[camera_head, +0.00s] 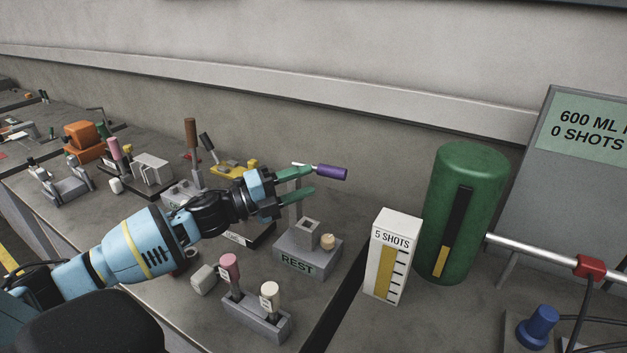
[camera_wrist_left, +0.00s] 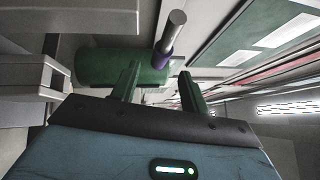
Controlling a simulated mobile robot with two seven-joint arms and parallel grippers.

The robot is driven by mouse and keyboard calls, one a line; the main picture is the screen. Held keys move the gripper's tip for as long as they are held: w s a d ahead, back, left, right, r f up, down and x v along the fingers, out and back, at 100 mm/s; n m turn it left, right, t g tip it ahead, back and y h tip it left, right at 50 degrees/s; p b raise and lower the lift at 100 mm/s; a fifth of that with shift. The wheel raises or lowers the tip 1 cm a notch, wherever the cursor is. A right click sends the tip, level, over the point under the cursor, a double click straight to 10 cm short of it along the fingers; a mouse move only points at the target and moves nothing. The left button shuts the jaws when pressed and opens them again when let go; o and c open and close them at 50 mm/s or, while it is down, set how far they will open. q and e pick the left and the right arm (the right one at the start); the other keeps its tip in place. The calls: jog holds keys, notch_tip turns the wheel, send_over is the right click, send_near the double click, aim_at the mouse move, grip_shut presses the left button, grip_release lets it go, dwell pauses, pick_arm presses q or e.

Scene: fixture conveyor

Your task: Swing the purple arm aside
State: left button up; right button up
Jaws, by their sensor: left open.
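The purple arm's grip (camera_head: 331,172) sticks out to the right at the top of a thin post above the grey block marked REST (camera_head: 318,262). A short pale rod leads into its left end. My left gripper (camera_head: 313,181) is open, its green fingers close to the purple grip and pointing right. In the left wrist view, the purple part (camera_wrist_left: 165,60) and a grey cylindrical end (camera_wrist_left: 174,28) show ahead of the gap between the fingers (camera_wrist_left: 158,74). I cannot tell whether a finger touches it. My right gripper is not in view.
A white "5 SHOTS" gauge box (camera_head: 392,255) and a green cylinder (camera_head: 462,215) stand to the right. A block with pink and white levers (camera_head: 256,318) is in front. Several fixtures, including an orange one (camera_head: 83,137), line the bench at left. A wall runs behind.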

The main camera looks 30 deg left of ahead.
pick_arm(q)
jog(key=shift+s+a, duration=0.15)
jog(key=shift+s, duration=0.05)
jog(key=shift+c, duration=0.2)
jog(key=shift+c, duration=1.3)
jog(key=shift+a+r+t+y, duration=0.2)
jog(key=shift+r+t+y, duration=0.05)
jog(key=shift+t+y, duration=0.05)
jog(key=shift+c, duration=1.1)
jog(key=a+r+n+t+y, duration=0.1)
jog(key=a+r+n+y, duration=0.1)
jog(key=a+n+y, duration=0.1)
jog(key=s+a+r+n+t+y, duration=0.1)
jog(key=a+n, duration=0.1)
jog(key=shift+a+r+t, duration=0.1)
jog(key=shift+a+t, duration=0.15)
jog(key=shift+t, duration=0.05)
grip_shut()
jog(key=s+d+m+g+h, duration=0.1)
jog(key=s+d+g, duration=0.3)
jog(key=s, duration=0.5)
jog(key=shift+d+r+m+g+h+p, duration=0.15)
jog(key=shift+r+m+g+h+p, duration=0.2)
jog(key=shift+g+h, duration=0.5)
